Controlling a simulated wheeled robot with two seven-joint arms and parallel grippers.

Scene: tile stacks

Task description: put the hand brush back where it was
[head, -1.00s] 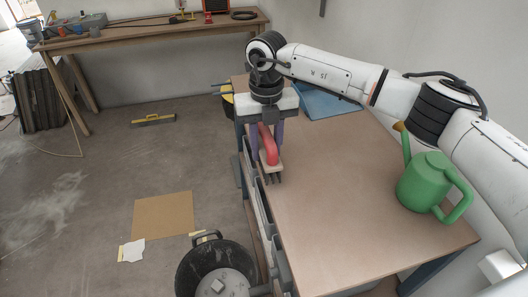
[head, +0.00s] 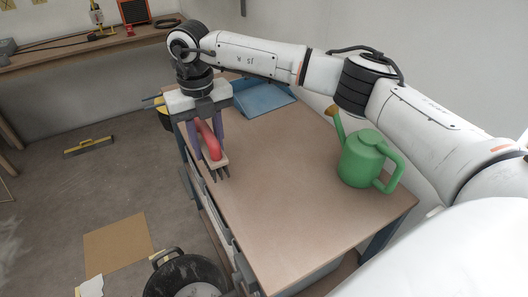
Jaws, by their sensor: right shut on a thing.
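The hand brush (head: 213,146) has a red handle, a pale block and dark bristles pointing down. My right gripper (head: 206,138) is shut on its handle, with a finger on each side. The brush is held at the left edge of the brown-topped workbench (head: 290,190). Whether the bristles touch the top cannot be told. My left gripper is out of view.
A green watering can (head: 363,158) stands on the right of the workbench. A blue dustpan-like tray (head: 264,97) lies at its far end. A black bucket (head: 185,272) stands on the floor at left. The middle of the top is clear.

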